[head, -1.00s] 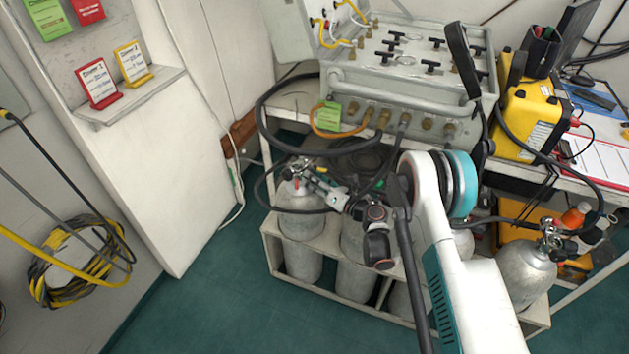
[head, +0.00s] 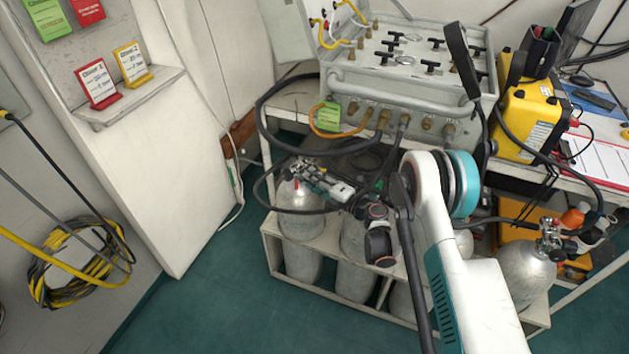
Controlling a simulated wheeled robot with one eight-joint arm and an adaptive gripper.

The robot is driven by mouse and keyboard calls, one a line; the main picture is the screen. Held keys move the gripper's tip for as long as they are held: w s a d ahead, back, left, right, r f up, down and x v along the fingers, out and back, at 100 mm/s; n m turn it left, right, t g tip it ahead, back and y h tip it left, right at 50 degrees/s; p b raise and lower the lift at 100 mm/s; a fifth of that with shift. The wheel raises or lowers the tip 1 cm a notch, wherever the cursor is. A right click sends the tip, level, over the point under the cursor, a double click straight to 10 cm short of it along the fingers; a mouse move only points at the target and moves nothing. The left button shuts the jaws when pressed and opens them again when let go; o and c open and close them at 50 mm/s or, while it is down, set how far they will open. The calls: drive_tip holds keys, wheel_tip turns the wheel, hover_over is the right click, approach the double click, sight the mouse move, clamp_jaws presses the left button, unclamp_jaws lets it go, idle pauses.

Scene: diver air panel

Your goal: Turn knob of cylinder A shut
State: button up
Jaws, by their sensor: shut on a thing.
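A grey cylinder (head: 300,205) stands at the left end of the white rack, with its valve at the top. My gripper (head: 306,172) is at this valve, shut on its small knob, which the fingers mostly hide. I cannot read a letter on the cylinder, so I cannot tell from a label whether it is cylinder A. Another grey cylinder (head: 526,272) with a valve (head: 550,237) stands at the right end of the rack. My arm covers much of the cylinders between them.
The grey air panel (head: 405,85) with black T-handles sits on the bench above. A black hose (head: 262,125) loops from it close to the left cylinder. A yellow case (head: 527,120) stands at right. Green floor (head: 215,300) is clear at front left.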

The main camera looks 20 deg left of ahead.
drive_tip(key=shift+w+d+m, duration=0.1)
drive_tip(key=shift+m, duration=0.4)
drive_tip(key=o, duration=1.1)
